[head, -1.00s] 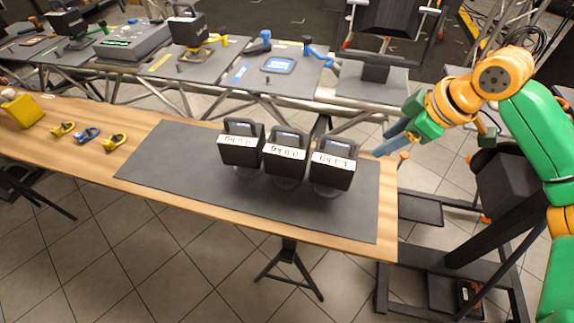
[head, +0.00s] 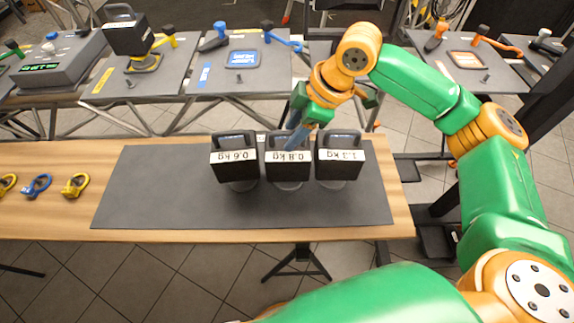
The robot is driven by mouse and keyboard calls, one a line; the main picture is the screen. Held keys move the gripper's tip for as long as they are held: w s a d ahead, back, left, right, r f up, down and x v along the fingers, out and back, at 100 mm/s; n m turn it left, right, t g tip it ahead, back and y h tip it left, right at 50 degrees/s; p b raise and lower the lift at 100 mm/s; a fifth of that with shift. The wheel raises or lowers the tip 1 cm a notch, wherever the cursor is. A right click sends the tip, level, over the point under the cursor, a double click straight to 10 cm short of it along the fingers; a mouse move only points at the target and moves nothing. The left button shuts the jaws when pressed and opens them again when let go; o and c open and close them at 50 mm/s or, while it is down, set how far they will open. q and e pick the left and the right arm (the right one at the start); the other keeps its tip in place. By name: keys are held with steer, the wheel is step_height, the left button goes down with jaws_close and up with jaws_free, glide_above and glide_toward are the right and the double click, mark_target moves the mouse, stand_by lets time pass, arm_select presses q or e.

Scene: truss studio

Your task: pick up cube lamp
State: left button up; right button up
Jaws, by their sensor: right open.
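Three black cube lamps with grey handles and white weight labels stand in a row on the dark mat of the wooden table in the head view. The left cube lamp (head: 234,170) reads 0.6 kg, the middle cube lamp (head: 287,172) 0.8 kg, and the right cube lamp (head: 340,170) appears to read 1.3 kg. My left gripper is not in view.
The dark mat (head: 150,190) is bare left of the lamps. Behind stand grey benches with another black lamp (head: 126,34) and a blue-framed plate (head: 242,58).

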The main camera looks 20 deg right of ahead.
steer(key=shift+w+a+f, duration=0.2)
steer(key=shift+f, duration=0.35)
steer(key=shift+w+a+f, duration=0.15)
steer(key=shift+w+a, duration=0.1)
steer(key=shift+a, duration=0.1)
steer(key=shift+s+d, duration=0.15)
steer(key=shift+d, duration=0.05)
jaws_close()
steer(key=shift+a, duration=0.1)
stand_by(0.3)
